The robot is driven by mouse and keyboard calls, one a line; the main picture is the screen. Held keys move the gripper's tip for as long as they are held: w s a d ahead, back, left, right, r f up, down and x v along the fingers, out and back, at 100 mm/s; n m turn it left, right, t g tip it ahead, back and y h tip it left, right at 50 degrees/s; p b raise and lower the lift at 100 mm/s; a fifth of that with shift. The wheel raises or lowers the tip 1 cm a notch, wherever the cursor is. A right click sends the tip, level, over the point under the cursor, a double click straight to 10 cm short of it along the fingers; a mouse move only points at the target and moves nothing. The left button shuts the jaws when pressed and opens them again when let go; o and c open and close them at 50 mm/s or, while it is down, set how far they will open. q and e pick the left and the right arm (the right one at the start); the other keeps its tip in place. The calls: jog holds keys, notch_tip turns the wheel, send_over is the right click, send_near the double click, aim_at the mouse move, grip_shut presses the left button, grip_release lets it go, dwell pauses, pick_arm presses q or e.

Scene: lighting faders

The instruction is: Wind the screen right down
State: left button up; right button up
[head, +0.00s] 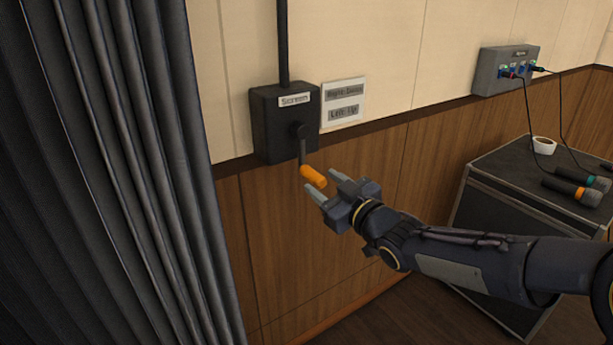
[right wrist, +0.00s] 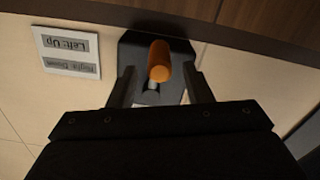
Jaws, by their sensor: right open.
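A black winch box (head: 284,122) labelled "Screen" is fixed to the wall. Its crank arm (head: 302,148) hangs down and ends in an orange handle (head: 313,176). A sign (head: 344,102) beside the box reads "Right: Down" and "Left: Up". My right gripper (head: 324,185) is open, with its fingertips at the orange handle. In the right wrist view the handle (right wrist: 159,62) shows between the two open fingers, with gaps on both sides. I cannot tell how deep between the fingers it sits. The screen itself is not in view. My left gripper is not in view.
A dark curtain (head: 120,170) hangs at the left. A grey socket box (head: 505,70) with plugged cables is on the wall at the right. Below it a black case (head: 500,185) carries microphones (head: 572,192) and a white tape roll (head: 543,146).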

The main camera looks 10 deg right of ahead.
aim_at(312, 175)
jog(key=x, duration=0.5)
jog(key=shift+w, duration=0.2)
grip_shut()
